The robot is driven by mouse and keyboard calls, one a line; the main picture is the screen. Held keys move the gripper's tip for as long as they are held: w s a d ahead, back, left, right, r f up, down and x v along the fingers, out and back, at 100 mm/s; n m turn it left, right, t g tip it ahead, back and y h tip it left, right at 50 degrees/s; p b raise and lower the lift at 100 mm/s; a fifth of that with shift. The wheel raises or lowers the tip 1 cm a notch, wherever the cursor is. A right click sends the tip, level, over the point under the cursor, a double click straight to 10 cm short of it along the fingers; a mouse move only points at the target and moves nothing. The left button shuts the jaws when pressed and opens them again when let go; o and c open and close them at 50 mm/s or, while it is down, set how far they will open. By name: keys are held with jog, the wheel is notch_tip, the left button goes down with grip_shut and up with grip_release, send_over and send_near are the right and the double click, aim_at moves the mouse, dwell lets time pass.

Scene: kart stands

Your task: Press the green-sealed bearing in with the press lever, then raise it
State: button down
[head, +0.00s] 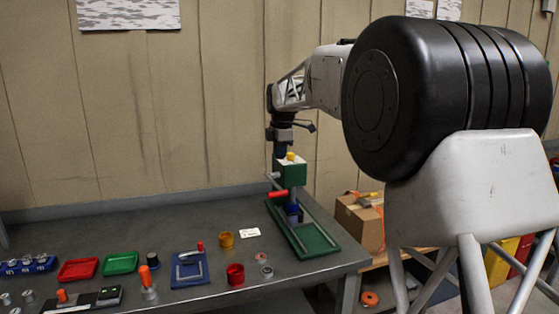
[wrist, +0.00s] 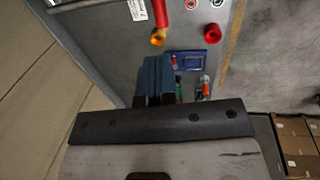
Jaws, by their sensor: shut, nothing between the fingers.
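The press (head: 290,174) is green, with a pale top, a yellow knob and a long green base plate (head: 318,243) at the bench's right end. Its lever shows in the head view as a red handle (head: 278,193) sticking out to the left at the press's side. A blue piece (head: 293,211) stands under the press head. I cannot make out the green-sealed bearing. My gripper (head: 281,154) is shut and empty, pointing down at the top of the press; I cannot tell whether it touches. In the wrist view its fingers (wrist: 155,65) lie together, with a red bar (wrist: 160,12) beyond them.
A yellow cup (head: 226,241), a red cup (head: 235,275), a white card (head: 250,232) and a blue plate (head: 190,268) lie left of the press. Red (head: 78,270) and green (head: 121,263) trays lie farther left. The wall is close behind.

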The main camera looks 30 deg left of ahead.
aim_at(279, 195)
jog(key=f, duration=0.4)
jog(key=w+a+f, duration=0.1)
jog(key=f, duration=0.8)
jog(key=shift+w+a, duration=0.2)
jog(key=shift+s+d+f+t+y, duration=0.1)
jog(key=shift+f+t+y, duration=0.1)
jog(key=shift+f, duration=0.45)
jog(key=shift+s+d+f+t+y, duration=0.1)
jog(key=shift+f+t+y, duration=0.1)
jog(key=shift+f, duration=1.55)
jog(key=s+d+v, duration=0.1)
jog(key=v, duration=1.3)
